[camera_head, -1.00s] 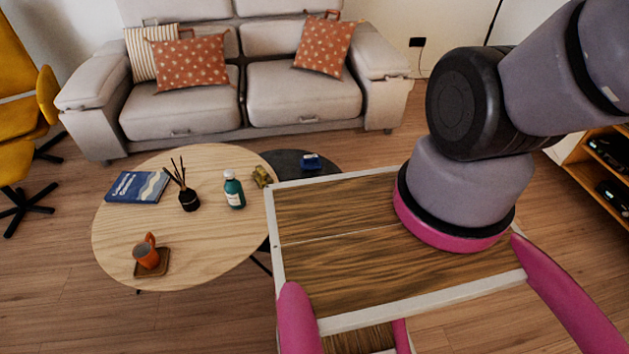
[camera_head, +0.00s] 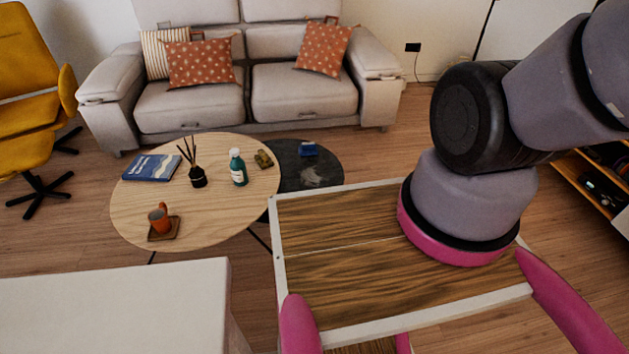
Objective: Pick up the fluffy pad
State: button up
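No single item is clearly the fluffy pad; the soft, pad-like things in view are cushions on the sofa. An orange patterned cushion (camera_head: 202,63) leans at the left of the sofa. A striped cushion (camera_head: 156,58) stands behind it, partly hidden. Another orange patterned cushion (camera_head: 323,49) leans tilted at the sofa's right side.
The grey sofa (camera_head: 305,92) stands at the back. A yellow chair (camera_head: 25,110) stands left. A white surface (camera_head: 110,305) is near front left.

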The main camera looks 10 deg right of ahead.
aim_at(307, 148)
jog(key=i+l+z, duration=0.35)
jog(key=i+z, duration=0.2)
jog(key=i+l+z, duration=0.2)
jog(key=i, duration=0.2)
jog(key=i+z, duration=0.2)
jog(key=i, duration=0.25)
jog(key=i+l+u, duration=0.1)
jog(key=i+u, duration=0.3)
jog(key=i+l+u, duration=0.25)
jog(key=i+u, duration=0.15)
jog(key=i+l+u, duration=0.7)
jog(key=l+u, duration=0.15)
